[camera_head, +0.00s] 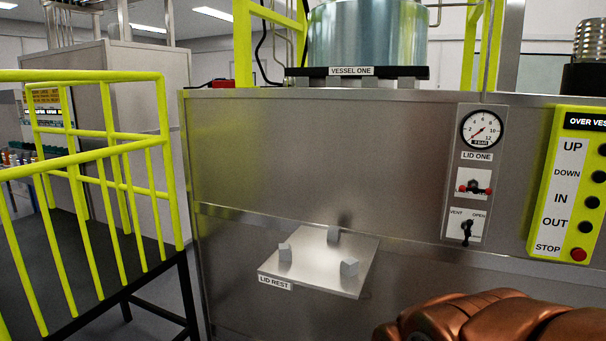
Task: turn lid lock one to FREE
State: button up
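The LID ONE panel (474,172) is on the steel front wall, right of the middle. On it are a round bar gauge (481,129) with its needle toward the lower left, and below it a small control with a red-ended handle lying about level (473,188). Beneath that, a black lever (467,232) hangs roughly upright on a plate marked VENT and OPEN. I see no readable FREE label, so I cannot tell which control is lid lock one. Part of my copper-coloured arm shows at the bottom right, below the panel. My gripper's fingertips are not in view.
VESSEL ONE (367,35) stands above the wall. A LID REST shelf (312,273) with three grey blocks juts out at lower middle. A yellow button box (575,185) is right of the panel. Yellow railings (108,140) stand at left.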

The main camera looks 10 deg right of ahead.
aim_at(473, 188)
jog(key=z, duration=1.1)
jog(key=k, duration=0.15)
jog(key=z, duration=0.15)
jog(key=i, duration=0.15)
